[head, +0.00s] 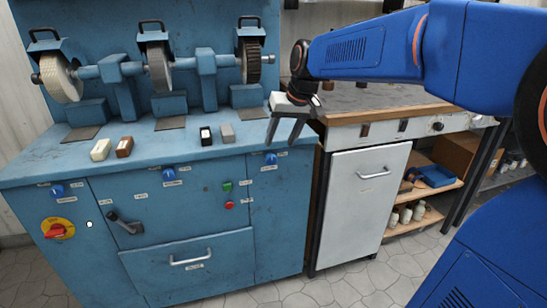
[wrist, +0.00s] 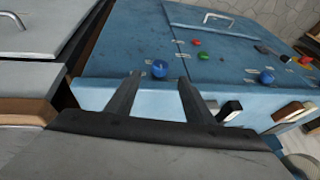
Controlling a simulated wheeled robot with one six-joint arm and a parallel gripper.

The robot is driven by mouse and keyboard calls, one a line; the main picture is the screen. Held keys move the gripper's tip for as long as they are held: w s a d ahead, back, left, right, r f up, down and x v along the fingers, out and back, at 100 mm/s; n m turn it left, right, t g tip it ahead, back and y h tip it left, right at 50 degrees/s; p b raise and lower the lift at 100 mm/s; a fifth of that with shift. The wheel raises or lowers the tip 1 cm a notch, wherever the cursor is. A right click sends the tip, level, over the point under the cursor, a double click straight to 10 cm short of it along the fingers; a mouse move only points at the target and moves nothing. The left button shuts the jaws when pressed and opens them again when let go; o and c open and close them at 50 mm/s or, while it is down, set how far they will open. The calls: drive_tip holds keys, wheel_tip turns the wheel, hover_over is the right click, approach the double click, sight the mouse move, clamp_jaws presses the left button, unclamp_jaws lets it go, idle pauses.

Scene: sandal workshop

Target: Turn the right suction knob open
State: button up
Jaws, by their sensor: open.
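The right suction knob (head: 270,158) is a small blue knob high on the right front panel of the blue machine. It also shows in the wrist view (wrist: 159,68), just beyond the gap between my fingertips. My gripper (head: 282,142) is open and empty, its two dark fingers pointing down by the top front edge, close to the knob. In the wrist view my gripper (wrist: 160,79) has its fingers apart, one on each side of the knob. I cannot tell whether the fingers touch the knob or how it is turned.
Two other blue knobs, the middle one (head: 169,174) and the left one (head: 57,190), sit along the same panel. A green button (head: 227,186) and a red button (head: 229,204) lie between. Several blocks, including a grey one (head: 228,132), rest on the machine top. A white cabinet (head: 352,210) stands right.

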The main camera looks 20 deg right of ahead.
sight(272, 159)
drive_tip(key=x, duration=0.9)
drive_tip(key=c, duration=1)
